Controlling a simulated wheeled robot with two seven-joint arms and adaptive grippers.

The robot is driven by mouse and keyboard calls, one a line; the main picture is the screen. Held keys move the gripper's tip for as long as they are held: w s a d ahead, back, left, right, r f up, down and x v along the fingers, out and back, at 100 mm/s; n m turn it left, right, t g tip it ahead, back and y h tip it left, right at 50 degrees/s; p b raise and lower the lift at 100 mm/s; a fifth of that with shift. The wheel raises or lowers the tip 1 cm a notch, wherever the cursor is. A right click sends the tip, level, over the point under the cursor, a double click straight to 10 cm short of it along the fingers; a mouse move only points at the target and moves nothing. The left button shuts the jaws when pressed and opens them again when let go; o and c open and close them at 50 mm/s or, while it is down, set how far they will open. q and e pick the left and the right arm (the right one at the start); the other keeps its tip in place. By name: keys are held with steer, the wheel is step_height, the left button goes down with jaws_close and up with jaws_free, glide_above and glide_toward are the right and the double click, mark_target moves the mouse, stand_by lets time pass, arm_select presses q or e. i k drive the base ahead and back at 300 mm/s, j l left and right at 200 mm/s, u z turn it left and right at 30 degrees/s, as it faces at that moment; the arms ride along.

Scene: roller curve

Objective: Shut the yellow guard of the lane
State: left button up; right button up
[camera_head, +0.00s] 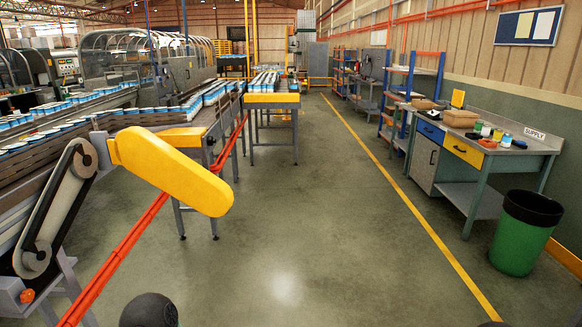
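The yellow guard (178,174) is a long rounded cover at the left. It stands open, swung out to the right from a hinge near its upper left end, over the floor. The belt drive (58,205) beside it is bare, with a dark belt around an upper and a lower pulley. The guard and the belt drive are apart except near the hinge. Neither of my grippers shows. A dark rounded part at the bottom edge seems to be mine.
The lane (60,140) carries many blue and white cups. Red-orange pipes (125,248) run slantwise below the guard. A workbench (480,150) and a green bin (522,235) stand at the right. The middle floor (310,220) is clear.

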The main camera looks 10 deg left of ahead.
mark_target(140, 152)
steer(key=i+u, duration=0.1)
steer(key=i, duration=0.9)
steer(key=i+l, duration=0.2)
steer(key=i, duration=0.75)
steer(key=i+u, duration=0.4)
steer(key=i+l+u, duration=0.2)
steer(key=u, duration=0.2)
steer(key=i+l+u, duration=0.25)
steer(key=u, duration=0.2)
steer(key=i+l+u, duration=0.5)
steer(key=l+u, duration=0.3)
steer(key=i+l+u, duration=0.1)
steer(key=l+u, duration=0.25)
steer(key=l, duration=0.2)
steer(key=i+l+u, duration=0.1)
steer(key=l+u, duration=0.3)
steer(key=l, duration=0.15)
steer(key=l+u, duration=0.35)
steer(key=l, duration=0.2)
